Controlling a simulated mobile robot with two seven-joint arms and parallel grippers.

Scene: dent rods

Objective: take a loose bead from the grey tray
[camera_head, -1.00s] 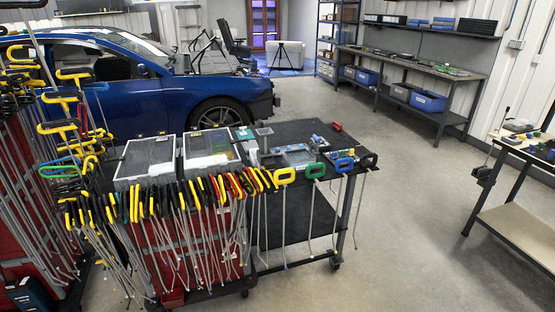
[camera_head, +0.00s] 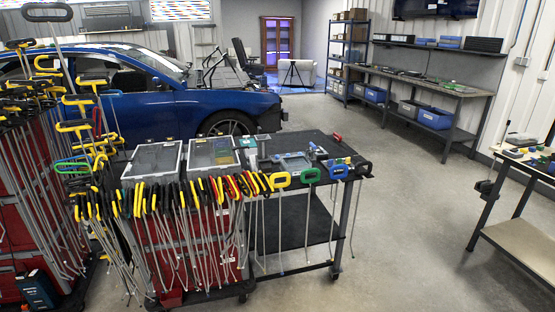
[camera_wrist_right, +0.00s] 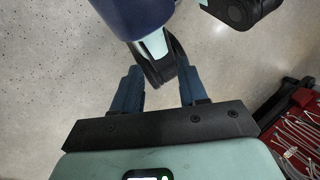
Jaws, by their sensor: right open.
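No bead can be made out in either view. A small grey tray-like piece (camera_head: 294,163) lies on the dark top of the rod cart, but it is too small to tell whether it is the grey tray or what is in it. My right gripper (camera_wrist_right: 158,84) shows in the right wrist view with its two dark blue fingers apart, over bare floor. Nothing is seen held between them; parts of my own body show beyond them. My left gripper is in no view.
The cart (camera_head: 292,235) carries hanging rods with coloured handles and two lidded cases (camera_head: 152,161). A rod rack (camera_head: 60,190) stands at left, a blue car (camera_head: 150,105) behind. A side table (camera_head: 525,165) holds small items at right. The floor (camera_head: 410,220) between is clear.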

